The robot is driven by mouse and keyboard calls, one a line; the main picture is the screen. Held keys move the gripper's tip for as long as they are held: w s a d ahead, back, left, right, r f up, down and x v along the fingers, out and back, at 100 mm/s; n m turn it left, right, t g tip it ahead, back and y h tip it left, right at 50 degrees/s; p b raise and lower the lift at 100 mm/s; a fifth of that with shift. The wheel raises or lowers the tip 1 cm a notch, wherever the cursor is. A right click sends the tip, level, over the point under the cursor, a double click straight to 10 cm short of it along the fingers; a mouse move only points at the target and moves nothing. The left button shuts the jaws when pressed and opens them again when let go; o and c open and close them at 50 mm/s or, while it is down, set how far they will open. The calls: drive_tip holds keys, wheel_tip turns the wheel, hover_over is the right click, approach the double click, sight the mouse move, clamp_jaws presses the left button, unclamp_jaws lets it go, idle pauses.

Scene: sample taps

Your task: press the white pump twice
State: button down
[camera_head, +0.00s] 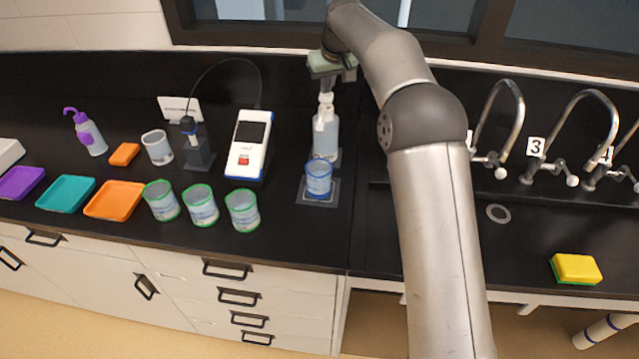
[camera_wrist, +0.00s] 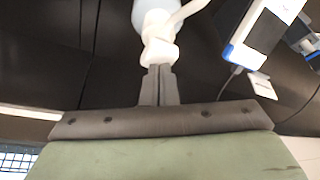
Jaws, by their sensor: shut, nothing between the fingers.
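The white pump (camera_head: 325,105) tops a pale, translucent bottle (camera_head: 326,138) standing at the back of the black counter. In the wrist view the white pump head (camera_wrist: 160,48) lies just beyond my fingertips, with its spout pointing to the upper right. My gripper (camera_wrist: 159,68) is shut and empty. In the head view my gripper (camera_head: 326,88) is right above the pump head. I cannot tell whether the fingertips touch it. A blue-rimmed beaker (camera_head: 319,180) stands in front of the bottle on a small square plate (camera_head: 330,200).
A white meter (camera_head: 249,145) and a probe stand (camera_head: 196,150) are left of the bottle. Several green-rimmed beakers (camera_head: 243,212) line the front edge. A purple-topped bottle (camera_head: 90,135) is far left. The sink with taps (camera_head: 505,120) and a yellow sponge (camera_head: 576,268) is right.

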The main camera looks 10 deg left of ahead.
drive_tip(key=shift+f, duration=0.35)
drive_tip(key=shift+r, duration=0.15)
drive_tip(key=shift+r+p, duration=1.25)
drive_tip(key=shift+p, duration=0.1)
drive_tip(key=shift+f, duration=0.1)
